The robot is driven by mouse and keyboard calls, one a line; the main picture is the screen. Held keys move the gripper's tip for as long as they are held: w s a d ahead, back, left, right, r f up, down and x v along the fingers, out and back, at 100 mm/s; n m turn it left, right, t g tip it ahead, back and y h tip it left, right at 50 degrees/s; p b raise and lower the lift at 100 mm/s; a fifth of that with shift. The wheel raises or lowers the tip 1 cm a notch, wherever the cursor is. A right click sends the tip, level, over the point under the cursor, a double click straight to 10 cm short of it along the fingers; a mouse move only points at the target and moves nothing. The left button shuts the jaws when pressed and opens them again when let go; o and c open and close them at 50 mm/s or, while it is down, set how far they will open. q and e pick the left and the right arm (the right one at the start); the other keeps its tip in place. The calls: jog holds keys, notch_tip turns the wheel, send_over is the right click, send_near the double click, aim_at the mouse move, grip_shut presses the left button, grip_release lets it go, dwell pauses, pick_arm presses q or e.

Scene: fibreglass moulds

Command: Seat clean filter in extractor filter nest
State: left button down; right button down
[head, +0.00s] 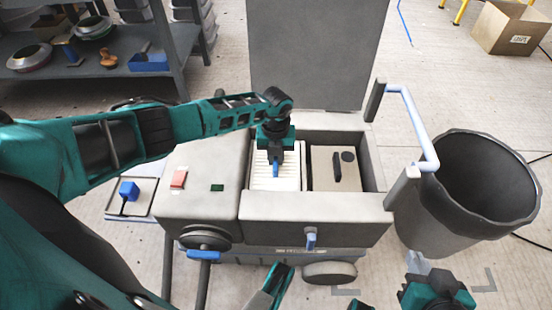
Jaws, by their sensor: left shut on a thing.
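The extractor (314,208) is a grey box with its lid raised at the back. The white ribbed filter (289,181) lies within its left compartment, the filter nest, and looks roughly level. I cannot tell whether it rests fully on the bottom. My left gripper (276,160) points down over the filter and is shut on its blue handle (276,170). The gripper hides the filter's upper middle. My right gripper (418,262) is at the bottom right, in front of the bin, and its jaw opening is not clear.
A beige block with a black handle (322,170) fills the right compartment. A grey bin (440,235) stands at the right beside the pale blue push handle (412,120). A shelf (100,70) with moulds and tools is at the back left. A cardboard box (505,30) sits far right.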

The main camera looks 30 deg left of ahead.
pick_arm(q)
jog(key=shift+w+r, duration=0.1)
jog(key=shift+r, duration=0.05)
jog(key=c, duration=1.6)
grip_release()
jog(key=shift+f, duration=0.2)
jog(key=o, duration=0.5)
